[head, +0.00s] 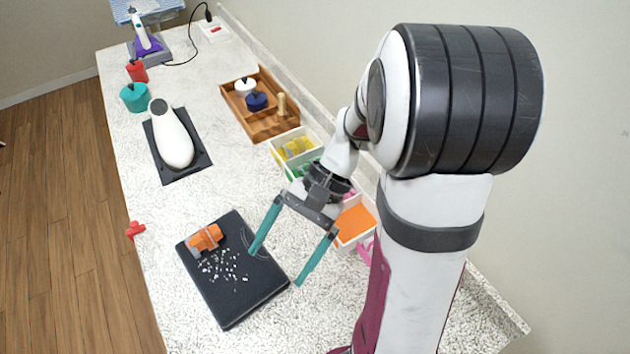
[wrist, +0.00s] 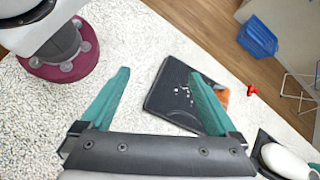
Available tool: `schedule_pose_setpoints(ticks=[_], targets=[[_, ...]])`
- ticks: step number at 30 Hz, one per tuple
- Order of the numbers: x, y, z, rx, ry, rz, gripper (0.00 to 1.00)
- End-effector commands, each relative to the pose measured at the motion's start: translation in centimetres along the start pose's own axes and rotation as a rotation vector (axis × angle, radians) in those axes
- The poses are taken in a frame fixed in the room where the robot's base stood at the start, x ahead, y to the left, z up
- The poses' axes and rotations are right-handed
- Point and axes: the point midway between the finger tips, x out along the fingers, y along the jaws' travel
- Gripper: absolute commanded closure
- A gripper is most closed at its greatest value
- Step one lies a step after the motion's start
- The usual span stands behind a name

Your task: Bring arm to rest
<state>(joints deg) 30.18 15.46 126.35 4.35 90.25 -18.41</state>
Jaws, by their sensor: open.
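My gripper (head: 283,256) has two teal fingers spread wide with nothing between them. In the head view it hangs over the right edge of a black mat (head: 240,295). In the wrist view the gripper (wrist: 165,95) is also open and empty, and the mat (wrist: 165,97) lies beyond it, partly behind the right finger. An orange object (head: 204,238) lies at the mat's upper left, with several small white bits (head: 222,266) scattered beside it.
A wooden tray (head: 236,112) and white bins (head: 355,242) of coloured items line the wall side. A white rounded device (head: 171,138) stands on a dark pad. A teal pot (head: 135,97) and a red item (head: 135,230) are near the left edge. The counter's left front is clear.

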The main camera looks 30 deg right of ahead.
Motion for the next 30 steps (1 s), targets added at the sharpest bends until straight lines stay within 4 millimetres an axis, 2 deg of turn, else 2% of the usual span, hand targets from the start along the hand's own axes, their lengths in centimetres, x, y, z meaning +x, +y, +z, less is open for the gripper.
schedule_pose_setpoints(ticks=[3,6,20,23,27,30], targets=[[0.2,0.3,1.8,-0.056,0.060,0.064,0.05],[0.3,0.6,2.5,-0.081,0.088,0.093,0.05],[0.4,0.7,2.8,-0.092,0.100,0.105,0.05],[0.7,1.4,4.8,-0.167,0.178,0.168,0.05],[1.2,3.8,8.0,-0.357,0.383,0.287,0.05],[1.4,5.1,8.8,-0.455,0.491,0.320,0.05]])
